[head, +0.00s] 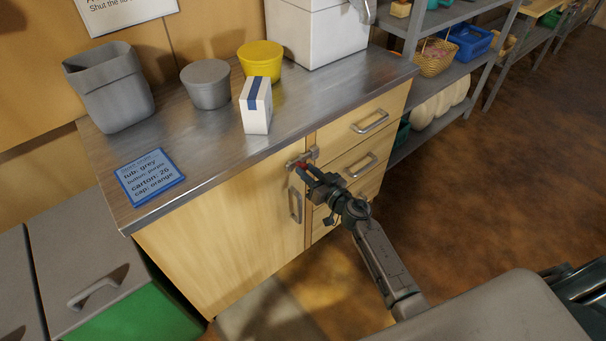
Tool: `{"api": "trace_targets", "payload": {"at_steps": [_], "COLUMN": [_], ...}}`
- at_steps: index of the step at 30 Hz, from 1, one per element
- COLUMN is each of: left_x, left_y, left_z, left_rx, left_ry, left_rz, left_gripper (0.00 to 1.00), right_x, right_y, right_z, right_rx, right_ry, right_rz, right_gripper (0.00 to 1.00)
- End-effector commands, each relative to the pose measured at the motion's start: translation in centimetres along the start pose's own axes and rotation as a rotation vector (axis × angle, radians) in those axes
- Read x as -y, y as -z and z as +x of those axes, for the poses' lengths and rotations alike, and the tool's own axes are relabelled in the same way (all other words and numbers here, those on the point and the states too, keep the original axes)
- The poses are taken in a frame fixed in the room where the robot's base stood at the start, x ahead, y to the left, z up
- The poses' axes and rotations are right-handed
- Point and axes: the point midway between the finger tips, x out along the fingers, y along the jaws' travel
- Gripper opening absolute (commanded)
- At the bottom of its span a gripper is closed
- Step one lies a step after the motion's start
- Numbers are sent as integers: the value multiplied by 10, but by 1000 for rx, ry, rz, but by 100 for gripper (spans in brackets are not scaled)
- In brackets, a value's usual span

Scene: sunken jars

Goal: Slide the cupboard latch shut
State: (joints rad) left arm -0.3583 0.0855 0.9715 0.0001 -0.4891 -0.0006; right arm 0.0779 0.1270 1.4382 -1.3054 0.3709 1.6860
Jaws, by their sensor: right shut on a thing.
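The cupboard door (235,225) is pale wood with a vertical metal handle (295,205), and it looks closed. A metal latch (298,161) sits at its top right corner, beside the drawers, with a metal piece (314,153) just right of it. My right gripper (306,172) reaches in from the lower right and is shut at the latch, on its small red knob (302,167). The fingers partly hide the knob and the latch. I cannot tell how far the bolt reaches into the metal piece. My left gripper is not in view.
On the metal counter (215,155) stand a grey bin (108,88), a grey tub (207,85), a yellow tub (260,62), a white-blue carton (256,106), a white box (318,32) and a blue note card (150,178). Drawers (365,123) are right of the door. The floor at right is clear.

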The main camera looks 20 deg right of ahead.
Motion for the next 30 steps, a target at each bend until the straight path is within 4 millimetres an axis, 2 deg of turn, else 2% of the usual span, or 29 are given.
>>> {"api": "trace_targets", "payload": {"at_steps": [5,6,9,17,20,23,30], "left_x": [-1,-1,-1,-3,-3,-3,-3], "left_y": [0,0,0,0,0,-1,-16], "left_z": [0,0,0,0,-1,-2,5], "left_rx": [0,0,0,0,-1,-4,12], "left_ry": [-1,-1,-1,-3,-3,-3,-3], "left_rz": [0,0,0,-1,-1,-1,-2], "left_gripper": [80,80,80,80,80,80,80], "right_x": [-2,-2,-2,-1,-2,-2,-3], "right_y": [2,2,2,1,1,1,-1], "right_z": [0,0,0,0,-6,-20,-70], "right_rx": [-2,-2,-2,-1,0,1,2], "right_ry": [-6,-6,-5,-4,-4,-4,-4], "right_rz": [-5,-5,-4,-3,-3,-4,-4], "right_gripper": [0,33,50,50,50,50,50]}}
